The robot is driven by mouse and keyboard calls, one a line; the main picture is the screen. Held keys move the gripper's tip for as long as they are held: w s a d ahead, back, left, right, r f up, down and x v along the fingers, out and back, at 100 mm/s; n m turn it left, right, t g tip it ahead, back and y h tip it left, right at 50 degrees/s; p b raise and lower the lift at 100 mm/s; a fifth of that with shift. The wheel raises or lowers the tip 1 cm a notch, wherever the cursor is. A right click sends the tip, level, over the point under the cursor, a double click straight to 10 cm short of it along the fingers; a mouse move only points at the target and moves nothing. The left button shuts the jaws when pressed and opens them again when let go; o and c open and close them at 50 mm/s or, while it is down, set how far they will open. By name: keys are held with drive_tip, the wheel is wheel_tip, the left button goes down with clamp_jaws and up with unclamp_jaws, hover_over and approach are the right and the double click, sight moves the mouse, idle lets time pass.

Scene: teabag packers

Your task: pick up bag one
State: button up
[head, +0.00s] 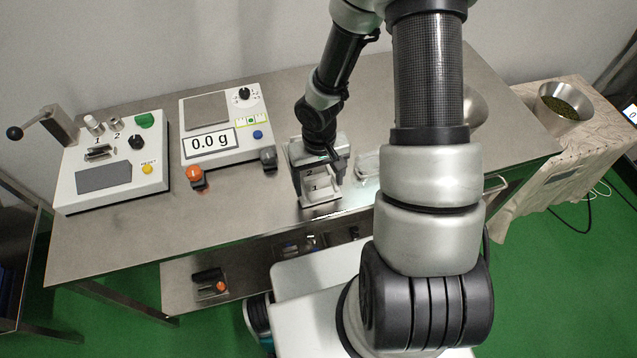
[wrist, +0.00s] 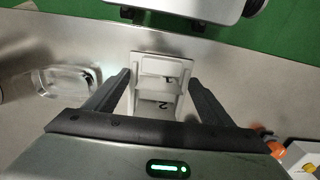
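A small white holder (head: 321,198) stands near the front edge of the steel table, with places marked 1 and 2. It also shows in the wrist view (wrist: 137,97), with the 1 farther up and the 2 nearer my palm. Pale pieces lie in it at both marks; I cannot clearly tell bag one from the white holder. My gripper (head: 318,184) is over the holder, pointing down. In the wrist view my gripper (wrist: 160,74) is open, one finger on each side of the holder, with nothing held. Whether the fingers touch the holder is unclear.
A clear dish (head: 368,166) stands just right of my gripper. A scale (head: 228,160) reading 0.0 g and a lever machine (head: 150,188) stand to the left. A steel bowl (head: 474,107) is partly behind my arm. A bowl of green leaves (head: 565,104) is at right.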

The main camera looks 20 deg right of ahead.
drive_tip(key=c, duration=1)
